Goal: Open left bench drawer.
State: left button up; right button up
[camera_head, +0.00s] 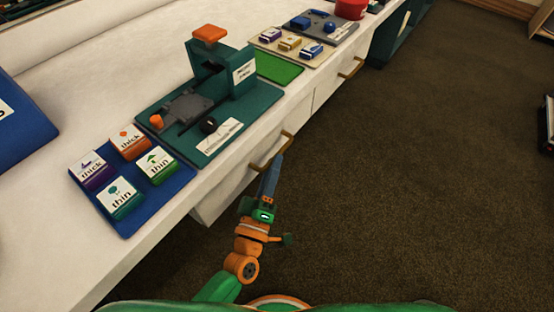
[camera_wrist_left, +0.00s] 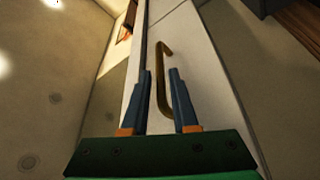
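The left bench drawer (camera_head: 226,190) is a white front under the countertop and looks closed. Its brass bar handle (camera_head: 287,141) also shows in the left wrist view (camera_wrist_left: 166,80). My left gripper (camera_head: 276,160) is at the handle, in front of the drawer. My right gripper is not in view.
Another drawer with a brass handle (camera_head: 352,68) is farther along the white bench (camera_head: 90,70). On top are a green press on a mat (camera_head: 265,97) and a blue tray (camera_head: 127,228) with labelled blocks.

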pick_arm(q)
jog(key=x, duration=0.3)
jog(key=shift+w+d, duration=0.1)
jog(key=shift+w, duration=0.1)
grip_shut()
dwell(1.2)
